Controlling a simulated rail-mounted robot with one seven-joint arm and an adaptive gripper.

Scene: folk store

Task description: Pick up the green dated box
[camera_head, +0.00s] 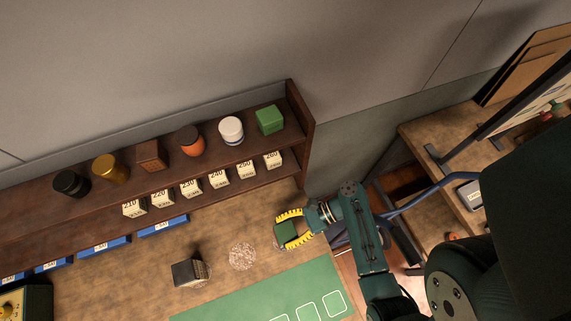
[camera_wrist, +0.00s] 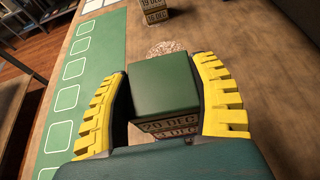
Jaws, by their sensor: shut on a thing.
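The green dated box (camera_wrist: 165,90) sits between the yellow fingers of my gripper (camera_wrist: 165,100) in the wrist view, with a green top and a side reading "20 DEC" above another date line. My gripper is shut on it, one finger on each side. In the head view the green box (camera_head: 287,232) shows partly between the yellow fingers of my gripper (camera_head: 291,231), over the right part of the wooden table. Whether it touches the table or hangs just above it, I cannot tell.
Another dated box (camera_head: 188,272) stands on the table to the left, beyond a pale speckled round patch (camera_head: 242,256). A green mat (camera_head: 262,297) with white outlines lies in front. A shelf (camera_head: 300,110) with jars, a green block (camera_head: 269,120) and numbered boxes stands behind.

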